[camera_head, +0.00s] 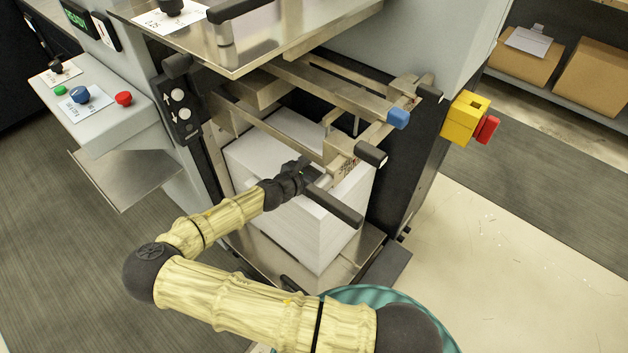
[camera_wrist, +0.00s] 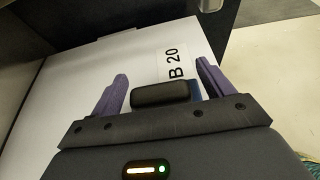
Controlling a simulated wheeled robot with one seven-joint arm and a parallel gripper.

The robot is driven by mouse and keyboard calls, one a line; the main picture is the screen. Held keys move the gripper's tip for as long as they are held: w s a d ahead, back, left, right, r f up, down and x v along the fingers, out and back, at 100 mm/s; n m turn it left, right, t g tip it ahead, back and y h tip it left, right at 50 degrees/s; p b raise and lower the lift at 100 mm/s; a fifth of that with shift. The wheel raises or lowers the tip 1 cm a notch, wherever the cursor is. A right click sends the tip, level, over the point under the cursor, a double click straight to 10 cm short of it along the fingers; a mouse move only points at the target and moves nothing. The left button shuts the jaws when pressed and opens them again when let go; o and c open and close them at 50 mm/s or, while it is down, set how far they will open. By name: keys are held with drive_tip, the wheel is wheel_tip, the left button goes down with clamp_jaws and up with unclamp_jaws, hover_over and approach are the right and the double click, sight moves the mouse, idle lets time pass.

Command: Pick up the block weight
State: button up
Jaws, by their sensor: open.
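I cannot clearly single out the block weight. In the wrist view a short black rounded piece (camera_wrist: 160,94) lies between my open gripper's (camera_wrist: 160,76) two purple fingers, with a bit of blue beside it. I cannot tell whether this piece is part of the weight. Beyond it is a white surface with a label (camera_wrist: 173,66) reading "B 20". In the head view my gripper (camera_head: 312,180) is over the tall white paper stack (camera_head: 290,140), beside a black bar (camera_head: 333,207). Its fingers are hard to make out there.
Metal rails with black ends and a blue end (camera_head: 398,117) cross above the stack. A steel shelf (camera_head: 260,45) overhangs it. A control panel (camera_head: 100,95) stands at left, a yellow box with a red knob (camera_head: 464,117) at right. The floor at right is clear.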

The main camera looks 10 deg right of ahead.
clamp_jaws()
idle(0.3)
drive_tip(key=shift+r, duration=0.15)
drive_tip(key=shift+r+p, duration=0.3)
drive_tip(key=shift+r, duration=1.3)
drive_tip(key=shift+s+a+r, duration=0.1)
drive_tip(key=shift+a, duration=0.1)
drive_tip(key=s+a, duration=1)
drive_tip(key=a, duration=0.4)
drive_tip(key=shift+s, duration=0.2)
drive_tip(key=shift+a, duration=0.1)
